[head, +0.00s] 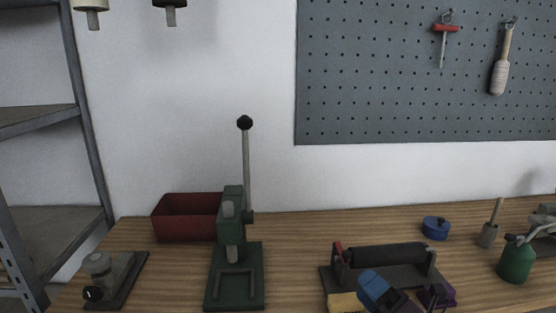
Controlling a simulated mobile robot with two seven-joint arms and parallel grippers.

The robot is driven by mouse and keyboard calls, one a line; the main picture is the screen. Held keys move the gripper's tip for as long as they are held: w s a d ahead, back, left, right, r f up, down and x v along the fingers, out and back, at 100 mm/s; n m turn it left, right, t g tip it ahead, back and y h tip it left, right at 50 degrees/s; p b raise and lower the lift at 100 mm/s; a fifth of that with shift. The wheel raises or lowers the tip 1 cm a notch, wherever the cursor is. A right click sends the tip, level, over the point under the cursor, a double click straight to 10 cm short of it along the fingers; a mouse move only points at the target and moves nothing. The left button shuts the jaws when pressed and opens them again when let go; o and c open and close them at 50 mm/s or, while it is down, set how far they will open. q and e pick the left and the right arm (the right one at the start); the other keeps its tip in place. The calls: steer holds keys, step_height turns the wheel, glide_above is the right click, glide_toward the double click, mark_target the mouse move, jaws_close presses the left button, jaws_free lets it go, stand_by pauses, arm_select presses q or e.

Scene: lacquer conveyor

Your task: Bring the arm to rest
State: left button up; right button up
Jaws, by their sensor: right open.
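My right gripper (405,295) shows at the bottom edge, right of centre, as blue and purple parts. It is open, and I see nothing held in it. It appears in front of a dark roller device (385,254) on the wooden bench (300,245) and covers part of its front edge. I cannot tell whether they touch. Most of the right arm is out of the picture. My left gripper is not in view.
A green lever press (233,275) stands left of centre, with a red bin (187,217) behind it. A small device (100,268) sits at left. A blue round tin (436,227) and green bottle (516,260) stand at right. Bench between press and roller is clear.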

steer(key=s+d+f+m+g+h, duration=0.2)
steer(key=s+d+f+m+h, duration=0.4)
steer(key=m, duration=0.4)
steer(key=s+d+f+m+g+h, duration=0.2)
steer(key=s+d+f+m+h, duration=0.25)
steer(key=m+h, duration=0.5)
steer(key=s+f+m+g+y, duration=0.1)
steer(key=s+f+m+g, duration=0.35)
steer(key=s, duration=0.55)
steer(key=s+f+m+g+y, duration=0.2)
steer(key=s+f+m+g, duration=0.3)
steer(key=s, duration=0.5)
steer(key=w+f+t, duration=0.7)
steer(key=w+t, duration=0.1)
steer(key=shift+w+f+n+y, duration=0.15)
steer(key=shift+f+n+y, duration=0.15)
steer(key=shift+f+y, duration=0.1)
steer(key=shift+a, duration=0.1)
